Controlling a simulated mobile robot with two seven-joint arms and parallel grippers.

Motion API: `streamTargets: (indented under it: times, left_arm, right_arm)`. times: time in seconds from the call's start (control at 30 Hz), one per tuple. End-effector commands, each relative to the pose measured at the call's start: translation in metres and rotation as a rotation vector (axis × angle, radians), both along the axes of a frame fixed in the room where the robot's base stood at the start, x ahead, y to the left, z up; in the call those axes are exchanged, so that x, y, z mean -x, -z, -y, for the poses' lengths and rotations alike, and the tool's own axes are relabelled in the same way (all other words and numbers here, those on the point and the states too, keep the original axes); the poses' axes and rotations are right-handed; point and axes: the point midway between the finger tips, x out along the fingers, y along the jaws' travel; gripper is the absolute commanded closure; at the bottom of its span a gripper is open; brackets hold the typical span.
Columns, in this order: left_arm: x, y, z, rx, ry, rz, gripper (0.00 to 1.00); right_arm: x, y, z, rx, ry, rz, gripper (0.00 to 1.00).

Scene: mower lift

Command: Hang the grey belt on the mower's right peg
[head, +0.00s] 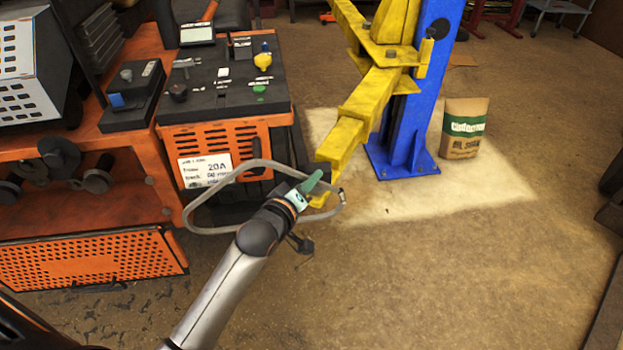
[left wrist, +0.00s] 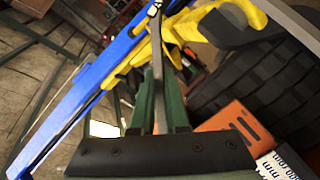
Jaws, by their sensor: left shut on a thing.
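The grey belt (head: 250,163) is a long closed loop in the head view. It hangs in the air in front of the orange mower (head: 250,141). My left gripper (head: 311,184) is shut on the belt near its right end, and the rest of the loop reaches left. In the left wrist view the green fingers (left wrist: 157,85) are close together with a thin grey strip of the belt (left wrist: 157,45) between them. Dark round peg-like parts (head: 98,180) show on the mower's left side; I cannot tell which is the right peg. My right gripper is out of view.
A yellow lift arm (head: 365,105) on a blue post (head: 409,100) reaches down close behind my left gripper. A brown bag (head: 465,128) stands right of the post. An orange perforated panel (head: 90,262) is low at left. Open floor lies at the front right.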

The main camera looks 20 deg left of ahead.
Motion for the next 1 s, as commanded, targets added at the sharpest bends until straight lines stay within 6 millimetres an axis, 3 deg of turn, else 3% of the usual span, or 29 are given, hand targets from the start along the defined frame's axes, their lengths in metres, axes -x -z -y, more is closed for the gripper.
streamTargets:
  times: [1.0]
  left_arm:
    - [-0.026,-0.001,-0.016,-0.002,0.000,0.003,1.00]
  right_arm:
    - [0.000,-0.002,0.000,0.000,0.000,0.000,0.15]
